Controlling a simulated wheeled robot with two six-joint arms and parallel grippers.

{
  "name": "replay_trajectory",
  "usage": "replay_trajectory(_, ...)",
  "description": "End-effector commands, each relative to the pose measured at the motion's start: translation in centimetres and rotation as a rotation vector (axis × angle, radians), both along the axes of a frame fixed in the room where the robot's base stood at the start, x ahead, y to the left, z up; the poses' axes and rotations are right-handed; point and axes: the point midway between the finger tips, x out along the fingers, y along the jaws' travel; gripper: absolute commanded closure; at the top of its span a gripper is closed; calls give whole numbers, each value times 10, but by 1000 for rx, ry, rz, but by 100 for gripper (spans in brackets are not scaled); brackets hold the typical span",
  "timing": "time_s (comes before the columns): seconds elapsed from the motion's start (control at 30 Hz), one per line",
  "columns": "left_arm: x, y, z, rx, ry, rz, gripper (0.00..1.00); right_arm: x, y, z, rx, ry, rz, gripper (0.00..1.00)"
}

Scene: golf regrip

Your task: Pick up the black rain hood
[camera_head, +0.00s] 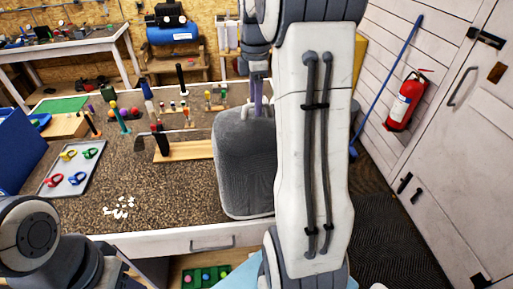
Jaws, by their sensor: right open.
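A dark grey, ribbed, rounded piece (245,165), which looks like the rain hood, stands at the right end of the workbench, and my right arm hides its right side. My right gripper (257,104) points down at the top edge of this piece. Its jaws are open, and I cannot tell whether they touch it. My left arm shows only at the lower left corner, and its gripper is out of view.
The brown speckled workbench (150,210) carries a grey tray (72,168) with coloured clamps, a wooden board (190,151), several upright grips and white scraps (119,207). A blue bin (20,150) stands at left. A red extinguisher (405,102) hangs on the right wall.

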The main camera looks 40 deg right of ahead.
Motion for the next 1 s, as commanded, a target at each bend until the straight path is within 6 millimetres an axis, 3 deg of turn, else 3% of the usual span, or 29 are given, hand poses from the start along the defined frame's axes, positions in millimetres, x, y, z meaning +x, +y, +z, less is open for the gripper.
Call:
replay_trajectory(0.13, 0, 0, 6, 0, 0, -1, 50, -1, 0, -15, 1, 2, -2, 45)
replay_trajectory(0.37, 0, 0, 5, 0, 0, -1, 50, -1, -2, -18, 0, -1, -4, 45)
replay_trajectory(0.4, 0, 0, 5, 0, 0, -1, 50, -1, -2, -18, 0, -1, -4, 49)
replay_trajectory(0.53, 0, 0, 5, 0, 0, -1, 50, -1, -2, -18, 0, -1, -4, 99)
replay_trajectory(1.0, 0, 0, 5, 0, 0, -1, 50, -1, -2, -17, -1, -2, -4, 100)
